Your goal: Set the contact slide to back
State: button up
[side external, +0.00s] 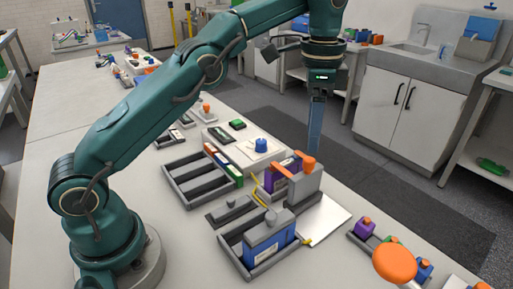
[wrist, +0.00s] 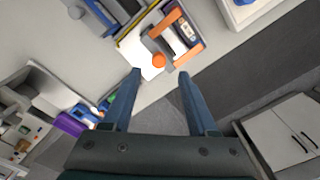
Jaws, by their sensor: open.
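My gripper (side external: 316,125) hangs open and empty above the floor-side edge of the bench, behind and above the grey fixture. In the wrist view its two fingers (wrist: 160,74) are apart, with nothing between them. A low dark grey slide-like block with a small knob (side external: 231,208) lies on the bench between two trays; it may be the contact slide, but I cannot be sure. The grey fixture (side external: 303,184) has an orange lever and orange knob and holds a purple-and-dark cell (side external: 281,181). The wrist view shows this fixture (wrist: 166,42) ahead of the fingertips.
A grey tray (side external: 240,262) holds a blue battery (side external: 268,241). Another tray (side external: 190,190) stands farther back. A white box with a blue knob (side external: 260,146) is behind the fixture, and a white plate (side external: 325,222) is to its right. A large orange button (side external: 394,263) stands in front.

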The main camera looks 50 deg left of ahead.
aim_at(309, 159)
jog(key=shift+f, duration=2.95)
grip_shut()
